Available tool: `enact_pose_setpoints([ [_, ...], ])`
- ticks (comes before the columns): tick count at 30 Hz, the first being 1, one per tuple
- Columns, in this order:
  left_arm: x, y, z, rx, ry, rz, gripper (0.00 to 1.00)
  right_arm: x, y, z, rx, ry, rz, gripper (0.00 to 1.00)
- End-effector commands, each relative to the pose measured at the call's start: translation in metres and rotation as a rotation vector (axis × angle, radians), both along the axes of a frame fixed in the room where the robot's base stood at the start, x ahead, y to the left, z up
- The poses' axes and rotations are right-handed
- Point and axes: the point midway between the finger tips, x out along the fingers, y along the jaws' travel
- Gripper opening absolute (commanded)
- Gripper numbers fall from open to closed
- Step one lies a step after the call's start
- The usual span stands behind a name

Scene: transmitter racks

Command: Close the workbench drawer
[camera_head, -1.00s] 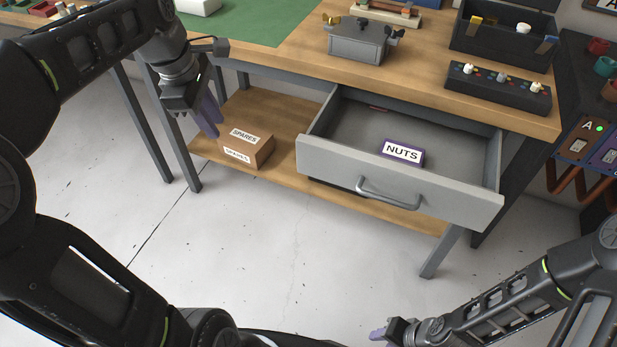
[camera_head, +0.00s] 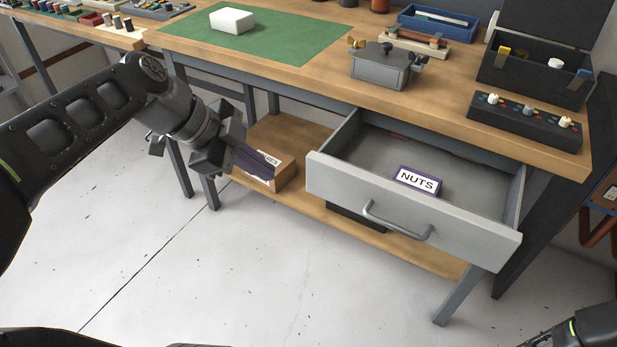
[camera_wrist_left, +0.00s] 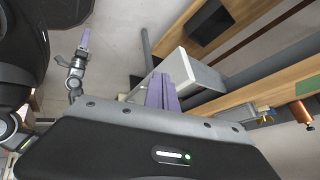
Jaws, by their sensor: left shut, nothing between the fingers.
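The workbench drawer (camera_head: 470,231) stands pulled out under the bench top, its grey front and bar handle (camera_head: 397,222) facing me. A purple box labelled NUTS (camera_head: 417,181) lies inside. My left gripper (camera_head: 262,166) is shut and empty, left of the drawer front and apart from it, before the lower shelf. In the left wrist view its purple fingers (camera_wrist_left: 164,90) are together, with the pale drawer (camera_wrist_left: 192,68) beyond them. My right gripper (camera_wrist_left: 86,40) shows small in the left wrist view; its jaw opening is unclear. Only part of my right arm shows in the head view.
A SPARES box (camera_head: 285,176) sits on the lower shelf (camera_head: 440,262), partly behind my left gripper. The wooden bench top (camera_head: 310,73) carries a grey metal box (camera_head: 381,66) and a black control box (camera_head: 525,122). The floor before the drawer is clear.

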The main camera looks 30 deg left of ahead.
Motion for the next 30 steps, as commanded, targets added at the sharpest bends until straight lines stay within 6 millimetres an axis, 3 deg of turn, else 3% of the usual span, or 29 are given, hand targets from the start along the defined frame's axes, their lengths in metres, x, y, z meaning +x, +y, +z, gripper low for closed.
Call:
enact_pose_setpoints([
  [6, 0.001, 0.000, 0.000, 0.115, -0.107, -0.205, 0.00, 0.000, 0.000, 0.000, 0.000, 0.000, 0.001, 0.36],
  [20, 0.003, -0.001, -0.003, 0.121, -0.111, -0.217, 0.00, 0.000, 0.000, -0.001, 0.000, 0.000, 0.000, 0.36],
  [30, 0.022, -0.020, -0.041, 0.119, -0.108, -0.218, 0.00, 0.000, 0.000, -0.005, 0.000, 0.000, 0.000, 0.36],
])
